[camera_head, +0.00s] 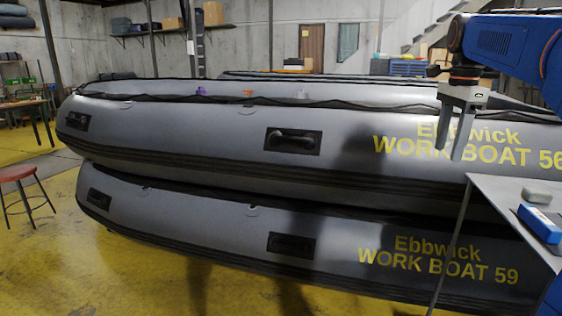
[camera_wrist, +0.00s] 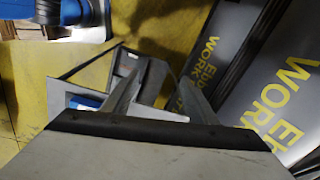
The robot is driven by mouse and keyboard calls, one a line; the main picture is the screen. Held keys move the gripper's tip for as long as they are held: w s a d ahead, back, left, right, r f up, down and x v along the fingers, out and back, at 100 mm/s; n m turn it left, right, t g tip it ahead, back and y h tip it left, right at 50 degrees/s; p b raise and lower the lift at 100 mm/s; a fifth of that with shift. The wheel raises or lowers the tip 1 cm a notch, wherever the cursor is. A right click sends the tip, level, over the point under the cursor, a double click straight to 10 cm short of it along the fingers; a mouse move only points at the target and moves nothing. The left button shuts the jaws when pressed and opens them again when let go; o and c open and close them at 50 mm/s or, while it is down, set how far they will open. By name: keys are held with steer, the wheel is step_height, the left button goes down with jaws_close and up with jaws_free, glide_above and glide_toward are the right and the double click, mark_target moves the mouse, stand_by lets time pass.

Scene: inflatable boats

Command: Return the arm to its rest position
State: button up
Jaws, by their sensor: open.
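My gripper (camera_head: 451,154) hangs from the blue arm at the upper right in the head view. Its two grey fingers point down, apart, with nothing between them. It is in front of the side of the upper grey inflatable boat (camera_head: 215,130), marked Ebbwick Work Boat 56, and left of and above a grey table (camera_head: 488,200). In the wrist view the fingers of my gripper (camera_wrist: 160,64) reach up from the bottom, spread and empty. The boats' yellow lettering shows at the right there.
A lower boat (camera_head: 200,222), marked 59, lies under the first. A blue box (camera_head: 540,224) and a small grey item (camera_head: 537,195) are on the table. A red stool (camera_head: 18,174) stands at the left. Yellow floor (camera_head: 120,285) is clear at the front left.

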steer(key=s+a+f+n+t, duration=0.1)
steer(key=s+a+f+n, duration=0.3)
steer(key=s+f, duration=0.5)
steer(key=s+a+f+n+t, duration=0.1)
steer(key=s+a+f+n, duration=0.3)
steer(key=s+f+n, duration=0.4)
steer(key=s+a+f+n+t, duration=0.2)
steer(key=s+a+f+n, duration=0.3)
steer(key=s+f, duration=0.5)
steer(key=shift+f+n, duration=0.8)
steer(key=shift+o, duration=0.5)
